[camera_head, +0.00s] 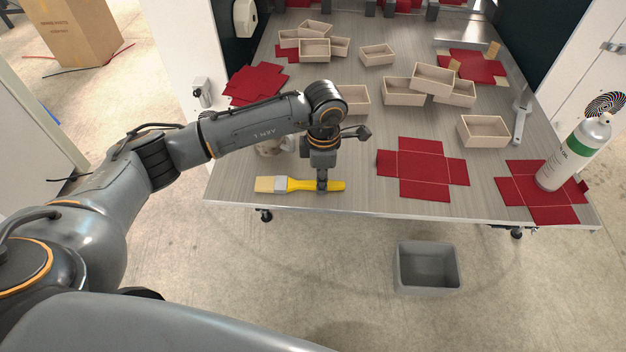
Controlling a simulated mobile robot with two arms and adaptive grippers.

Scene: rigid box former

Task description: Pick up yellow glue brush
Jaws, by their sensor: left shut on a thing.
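The yellow glue brush (300,184) lies along the front edge of the table, left of its middle. Its pale bristles point left and its yellow handle points right. My left gripper (322,186) reaches down from above and is shut on the handle, near its middle. I cannot tell whether the brush is lifted off the tabletop. The fingers hide a small part of the handle. My right gripper is not in view.
Red cross-shaped sheets (423,168) lie right of the brush. A spray can (573,155) stands at the right. Several open wooden boxes (484,131) are spread farther back. A round pale object (268,147) is partly behind my arm. A grey bin (427,268) is on the floor.

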